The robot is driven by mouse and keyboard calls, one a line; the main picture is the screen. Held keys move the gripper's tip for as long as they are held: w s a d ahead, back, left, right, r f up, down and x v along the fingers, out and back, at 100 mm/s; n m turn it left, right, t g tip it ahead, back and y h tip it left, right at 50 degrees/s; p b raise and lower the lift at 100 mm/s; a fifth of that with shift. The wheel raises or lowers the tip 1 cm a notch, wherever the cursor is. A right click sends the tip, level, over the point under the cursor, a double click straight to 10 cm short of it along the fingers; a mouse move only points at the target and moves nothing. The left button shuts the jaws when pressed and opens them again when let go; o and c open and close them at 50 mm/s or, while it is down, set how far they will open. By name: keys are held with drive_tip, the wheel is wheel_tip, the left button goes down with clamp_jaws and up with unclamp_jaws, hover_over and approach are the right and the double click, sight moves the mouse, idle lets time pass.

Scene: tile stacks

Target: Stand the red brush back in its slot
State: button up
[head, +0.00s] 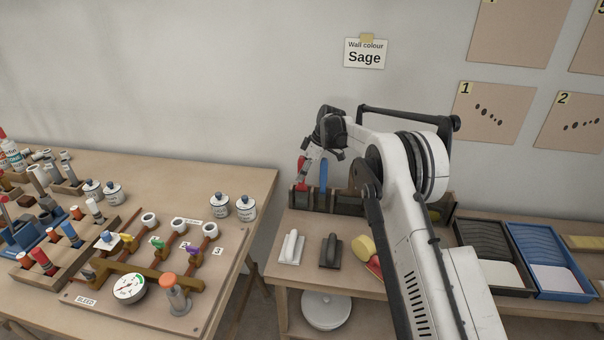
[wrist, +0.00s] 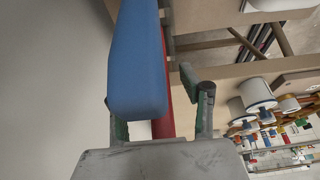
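The red brush (head: 302,170) is upright or nearly so at the left end of the dark wooden rack (head: 345,202). Its lower end meets the rack there; how deep it sits is hidden. The blue brush (head: 323,174) stands in the rack just right of it. My gripper (head: 309,155) is at the top of the red brush, pointing down. In the wrist view, the blue brush (wrist: 138,60) crosses in front and hides part of the red brush (wrist: 168,100). The fingers (wrist: 160,112) stand apart on either side of the red brush, with gaps beside it.
A white-handled tool (head: 291,247) and a dark one (head: 331,250) lie in front of the rack. Black (head: 462,228) and blue (head: 516,232) paint trays lie to the right. A crowded table (head: 215,178) stands left, across a gap.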

drive_tip(key=v, duration=1.1)
drive_tip(key=shift+r, duration=0.3)
drive_tip(key=shift+d, duration=0.1)
drive_tip(key=shift+s+r, duration=0.1)
drive_tip(key=s+d+r+m+t+h, duration=0.1)
drive_tip(key=s+d+r+m, duration=0.15)
drive_tip(key=s+r, duration=0.35)
drive_tip(key=s+d+r+m+t, duration=0.1)
drive_tip(key=s+d+r+m, duration=0.1)
drive_tip(key=s+d+r, duration=0.35)
drive_tip(key=s+d+r+m+t+h, duration=0.1)
drive_tip(key=s+d+r+m, duration=0.2)
drive_tip(key=s, duration=0.4)
drive_tip(key=s+d+r+m+t, duration=0.1)
drive_tip(key=s+d+r, duration=0.1)
drive_tip(key=s+r, duration=0.35)
drive_tip(key=s+d+f+m+t+h, duration=0.1)
drive_tip(key=s+d+f+m, duration=0.1)
drive_tip(key=s, duration=0.8)
drive_tip(key=s+d+f+m+t, duration=0.1)
drive_tip(key=s+d+f+m, duration=0.2)
drive_tip(key=s, duration=0.7)
drive_tip(key=s+d+f+m+h, duration=0.1)
drive_tip(key=s+d+f+m, duration=0.2)
drive_tip(key=s, duration=0.8)
drive_tip(key=shift+d+f+t+h, duration=0.3)
drive_tip(key=shift+d+f+t, duration=0.1)
drive_tip(key=shift+f, duration=0.55)
